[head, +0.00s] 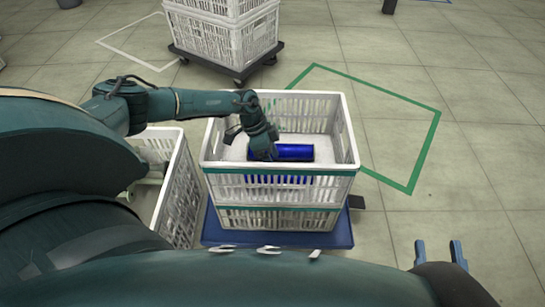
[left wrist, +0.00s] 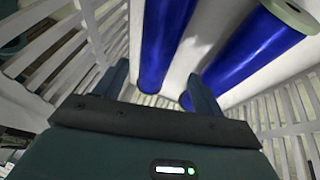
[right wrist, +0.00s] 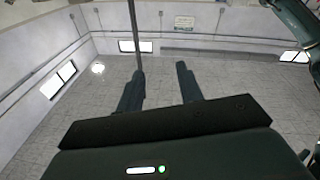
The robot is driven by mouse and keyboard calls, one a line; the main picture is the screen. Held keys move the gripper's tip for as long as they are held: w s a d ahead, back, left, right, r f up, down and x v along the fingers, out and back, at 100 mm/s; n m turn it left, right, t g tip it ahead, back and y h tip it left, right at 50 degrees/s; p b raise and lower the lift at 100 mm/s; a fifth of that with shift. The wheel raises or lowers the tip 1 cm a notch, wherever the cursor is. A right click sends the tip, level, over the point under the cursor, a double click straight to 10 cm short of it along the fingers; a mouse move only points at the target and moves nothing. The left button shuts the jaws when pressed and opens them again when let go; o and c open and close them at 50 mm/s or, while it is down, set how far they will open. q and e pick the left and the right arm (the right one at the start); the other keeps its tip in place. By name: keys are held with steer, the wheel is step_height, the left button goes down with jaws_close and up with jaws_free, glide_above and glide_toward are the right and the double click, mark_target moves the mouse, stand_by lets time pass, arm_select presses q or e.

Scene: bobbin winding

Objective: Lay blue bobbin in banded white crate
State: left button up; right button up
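The white crate with green bands (head: 335,165) stands on a blue dolly in the middle of the head view. A blue bobbin (head: 290,152) lies inside it, and more blue shows through the front slats. The left wrist view shows two blue bobbins, one (left wrist: 164,40) between the finger lines and one (left wrist: 250,50) to the right with a pale end. My left gripper (left wrist: 160,95) is inside the crate, fingers apart, with gaps beside the nearer bobbin; its tips are partly hidden in the head view. My right gripper (head: 437,254) is open and empty, right of the crate.
Another white crate (head: 180,190) stands close on the left, partly behind my arm. Stacked white crates (head: 225,35) stand on a dark dolly at the back. The blue dolly (head: 330,238) juts out in front. Floor inside the green outline (head: 405,150) is clear.

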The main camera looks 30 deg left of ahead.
arm_select(q)
steer(key=shift+r, duration=0.15)
steer(key=shift+r, duration=0.35)
steer(key=p+v, duration=0.5)
steer(key=v, duration=0.7)
steer(key=shift+r, duration=0.15)
arm_select(e)
steer(key=shift+w+d+f+m+g+h, duration=0.1)
steer(key=shift+d+m+g+h, duration=0.4)
steer(key=shift+g+h, duration=0.25)
steer(key=shift+d+f+m+g+h, duration=0.1)
steer(key=shift+d+m+g+h, duration=0.3)
steer(key=shift+m+g+h, duration=0.3)
arm_select(q)
steer(key=shift+r, duration=0.1)
arm_select(e)
steer(key=shift+r, duration=0.15)
